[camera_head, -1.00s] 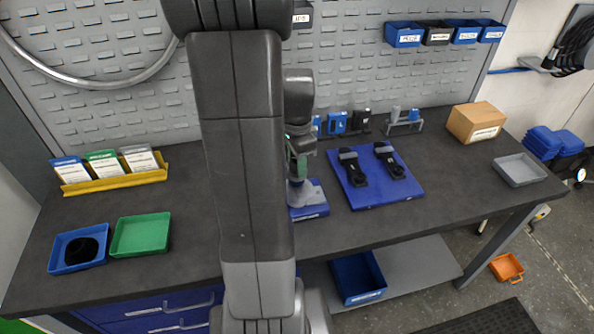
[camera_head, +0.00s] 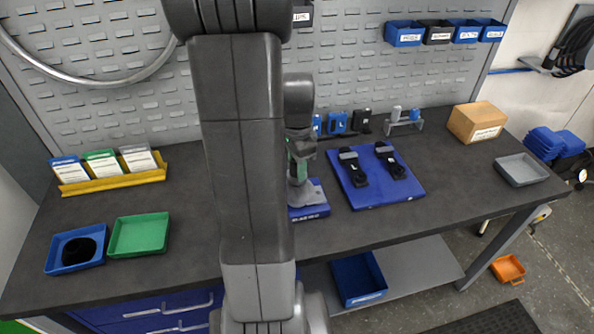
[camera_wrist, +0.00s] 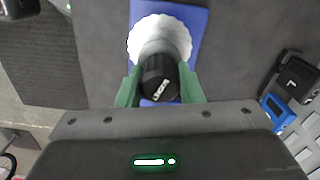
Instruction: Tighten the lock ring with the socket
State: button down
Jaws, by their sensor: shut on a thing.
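My gripper (camera_wrist: 159,82) has green fingers on either side of a black socket (camera_wrist: 160,80) with white lettering, and is shut on it. The socket stands over a pale, scalloped ring (camera_wrist: 134,38) that looks like the lock ring, on a blue base (camera_wrist: 197,25). In the head view my gripper (camera_head: 300,158) points down at the grey piece on the blue base (camera_head: 310,211). The socket cannot be made out there. The wrist view does not show clearly how far the socket sits on the ring.
Right of the base is a blue board (camera_head: 375,196) with two black parts. A small rack (camera_head: 404,126) and a cardboard box (camera_head: 476,122) stand behind. A blue tray (camera_head: 77,264) and green tray (camera_head: 140,247) lie left. The bench front between is clear.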

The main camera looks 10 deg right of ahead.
jog(key=c, duration=1.8)
grip_release()
grip_shut()
jog(key=shift+f, duration=0.1)
jog(key=m, duration=0.4)
jog(key=shift+m, duration=0.3)
jog(key=shift+s+m, duration=0.1)
jog(key=shift+m, duration=0.8)
jog(key=shift+f, duration=0.1)
